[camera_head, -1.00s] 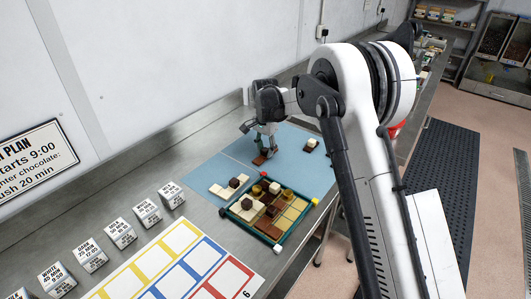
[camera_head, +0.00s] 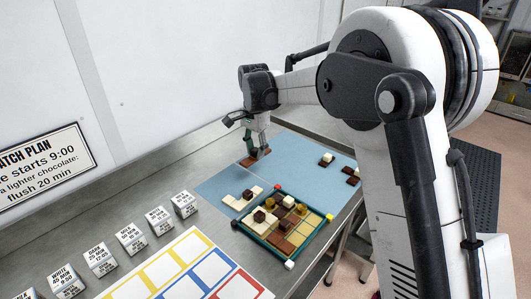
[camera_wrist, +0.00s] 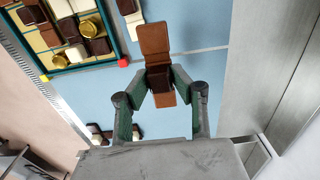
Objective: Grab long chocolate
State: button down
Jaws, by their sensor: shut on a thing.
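The long chocolate (camera_wrist: 155,40) is a flat milk-brown bar with a dark brown block on top near its middle. In the wrist view it lies lengthwise ahead of my gripper (camera_wrist: 160,90). The two green-sided fingertips close from both sides on the dark block (camera_wrist: 159,77). In the head view my gripper (camera_head: 257,151) points down at the blue mat, and the brown bar (camera_head: 247,161) shows beneath it. Whether the bar touches the mat or hangs just above it I cannot tell.
A white bar with a dark block (camera_head: 240,199) lies close by. Other small pieces (camera_head: 351,175) sit at right. Label blocks (camera_head: 131,238) line the wall side; a coloured grid sheet (camera_head: 163,268) lies nearby.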

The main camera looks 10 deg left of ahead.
aim_at(254, 150)
jog(key=shift+s+a+r, duration=0.2)
jog(key=shift+a+r, duration=0.05)
jog(key=shift+r, duration=0.35)
jog(key=shift+r+p, duration=1.6)
jog(key=shift+r, duration=1.6)
jog(key=shift+s, duration=0.1)
